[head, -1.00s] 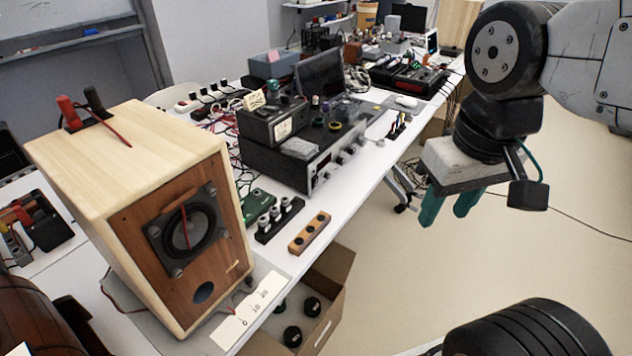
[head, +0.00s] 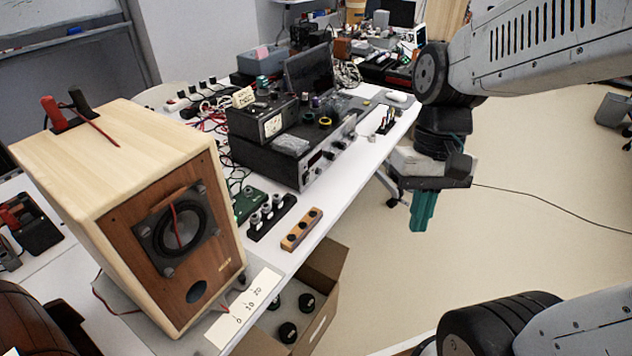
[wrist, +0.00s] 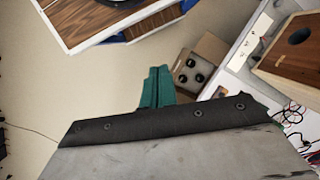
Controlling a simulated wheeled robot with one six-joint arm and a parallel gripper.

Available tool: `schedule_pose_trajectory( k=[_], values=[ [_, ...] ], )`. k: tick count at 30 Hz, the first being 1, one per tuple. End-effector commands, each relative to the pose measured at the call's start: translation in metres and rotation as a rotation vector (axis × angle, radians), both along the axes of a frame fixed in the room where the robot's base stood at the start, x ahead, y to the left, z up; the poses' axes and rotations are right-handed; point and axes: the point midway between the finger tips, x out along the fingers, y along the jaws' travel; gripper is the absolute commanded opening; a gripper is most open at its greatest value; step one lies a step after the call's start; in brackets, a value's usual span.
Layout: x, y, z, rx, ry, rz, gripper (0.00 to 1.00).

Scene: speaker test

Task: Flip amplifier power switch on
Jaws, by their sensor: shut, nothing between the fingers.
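The amplifier (head: 272,163) is a black box on the white table, with a silver front panel carrying several knobs that faces the floor side. A smaller meter unit (head: 262,122) and loose parts sit on top. Its power switch is too small to make out. My gripper (head: 422,222) hangs in the air right of the table, its teal fingers together and pointing down, apart from the amplifier. The fingers also show shut and empty in the wrist view (wrist: 156,86). The amplifier is not seen in the wrist view.
A wooden speaker (head: 130,180) stands at the table's near end. A wooden knob block (head: 302,230) and a black strip with silver knobs (head: 272,216) lie before the amplifier. An open cardboard box (head: 325,300) is below the edge. Floor under my gripper is clear.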

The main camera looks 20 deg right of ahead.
Motion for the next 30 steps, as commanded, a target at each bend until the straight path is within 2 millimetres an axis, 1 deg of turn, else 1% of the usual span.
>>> schedule_pose_trajectory(
  k=[1, 3, 11, 17, 24, 30],
  values=[
    [0.004, 0.002, -0.009, 0.033, 0.050, -0.032, 0.00],
    [0.008, 0.006, -0.018, 0.082, 0.107, -0.077, 0.00],
    [0.028, 0.025, -0.051, 0.286, 0.316, -0.266, 0.00],
    [0.050, 0.039, -0.076, 0.460, 0.462, -0.437, 0.00],
    [0.085, 0.050, -0.107, 0.685, 0.615, -0.671, 0.00],
    [0.121, 0.052, -0.138, 0.882, 0.715, -0.890, 0.00]
  ],
)
